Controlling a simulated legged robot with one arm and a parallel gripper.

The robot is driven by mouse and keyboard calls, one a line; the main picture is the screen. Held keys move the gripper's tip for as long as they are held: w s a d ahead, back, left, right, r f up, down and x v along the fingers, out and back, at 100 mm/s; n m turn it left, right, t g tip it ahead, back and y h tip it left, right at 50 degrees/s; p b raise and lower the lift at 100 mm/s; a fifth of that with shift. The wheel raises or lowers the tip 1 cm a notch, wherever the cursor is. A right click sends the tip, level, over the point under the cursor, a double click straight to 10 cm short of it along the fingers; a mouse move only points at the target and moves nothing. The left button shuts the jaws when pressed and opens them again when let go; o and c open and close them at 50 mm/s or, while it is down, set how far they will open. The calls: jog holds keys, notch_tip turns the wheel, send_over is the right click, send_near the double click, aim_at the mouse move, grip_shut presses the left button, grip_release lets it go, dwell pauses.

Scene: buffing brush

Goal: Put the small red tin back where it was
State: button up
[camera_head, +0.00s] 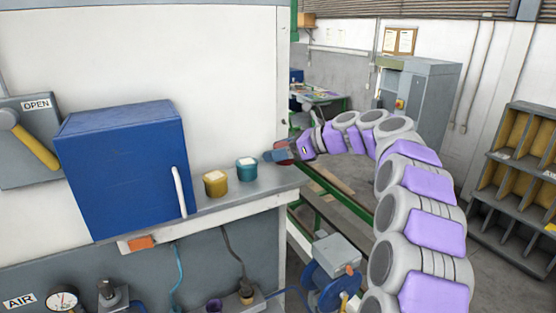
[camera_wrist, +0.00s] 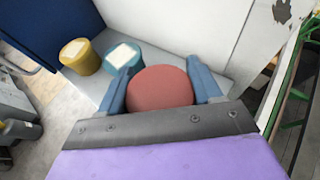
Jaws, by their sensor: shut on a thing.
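The small red tin (camera_wrist: 160,88) is between the two blue fingers of my gripper (camera_wrist: 165,80) in the wrist view. My gripper is shut on it. In the head view my gripper (camera_head: 272,155) is at the right end of the grey shelf (camera_head: 215,203), just right of the teal tin. Only a little red shows there; the fingers hide most of the tin. I cannot tell whether the tin touches the shelf. A teal tin (camera_head: 247,170) and a yellow tin (camera_head: 215,185), both with pale labels on top, stand upright on the shelf.
A blue cabinet (camera_head: 125,165) with a white handle (camera_head: 180,192) stands left of the tins, its face closed. A white wall (camera_head: 220,90) rises behind the shelf. The shelf's right end is close to my gripper. A yellow lever (camera_head: 35,148) is at far left.

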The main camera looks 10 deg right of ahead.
jog(key=shift+w, duration=0.2)
jog(key=shift+d+f, duration=0.1)
jog(key=shift+f, duration=1.65)
jog(key=o, duration=1.1)
